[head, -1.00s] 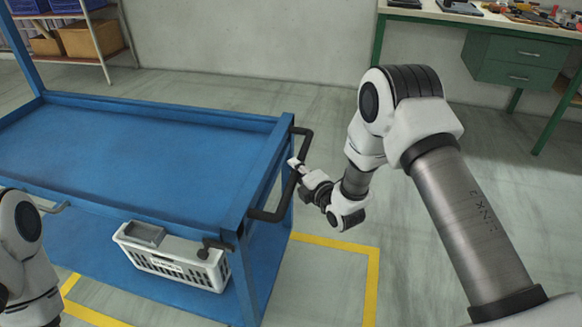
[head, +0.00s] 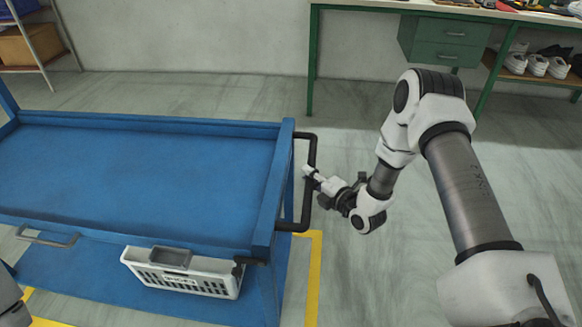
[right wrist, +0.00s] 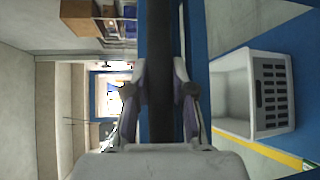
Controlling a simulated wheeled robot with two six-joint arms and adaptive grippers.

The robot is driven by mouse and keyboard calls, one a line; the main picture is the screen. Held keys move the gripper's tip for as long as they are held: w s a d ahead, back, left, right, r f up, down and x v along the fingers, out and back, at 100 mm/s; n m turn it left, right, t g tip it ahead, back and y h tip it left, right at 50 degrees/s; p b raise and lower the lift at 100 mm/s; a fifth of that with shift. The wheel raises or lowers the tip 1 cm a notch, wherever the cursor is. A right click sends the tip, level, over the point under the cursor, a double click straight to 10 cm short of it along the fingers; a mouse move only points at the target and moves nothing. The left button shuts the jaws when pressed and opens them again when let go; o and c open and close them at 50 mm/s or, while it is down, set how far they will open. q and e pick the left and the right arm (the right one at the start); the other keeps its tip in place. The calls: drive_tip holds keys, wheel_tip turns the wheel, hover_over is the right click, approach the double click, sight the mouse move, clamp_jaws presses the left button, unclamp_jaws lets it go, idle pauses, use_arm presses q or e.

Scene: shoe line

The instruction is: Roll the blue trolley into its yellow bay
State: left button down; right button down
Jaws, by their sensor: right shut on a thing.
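The blue trolley (head: 140,175) fills the left of the head view, with a dark bar handle (head: 312,150) on its right end. My right gripper (head: 309,173) is shut on this handle. In the right wrist view the fingers (right wrist: 160,92) close on both sides of the dark bar (right wrist: 160,50). A yellow floor line (head: 315,275) runs just right of the trolley's right end, under the handle side. More yellow line (head: 28,294) shows at the lower left; the trolley hides much of the marking. My left gripper is out of view.
A white crate (head: 215,283) sits on the trolley's lower shelf. A green workbench (head: 312,60) stands at the back right, with shoes (head: 537,66) on a shelf beside it. A storage rack (head: 38,45) is at the back left.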

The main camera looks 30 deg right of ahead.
drive_tip(key=s+d+p, duration=0.1)
drive_tip(key=d, duration=0.1)
drive_tip(key=s+d, duration=0.2)
drive_tip(key=shift+d+p, duration=0.1)
drive_tip(key=shift+p, duration=0.3)
drive_tip(key=c, duration=1)
unclamp_jaws()
drive_tip(key=shift+w, duration=0.1)
drive_tip(key=shift+v, duration=6)
drive_tip(key=shift+d, duration=0.1)
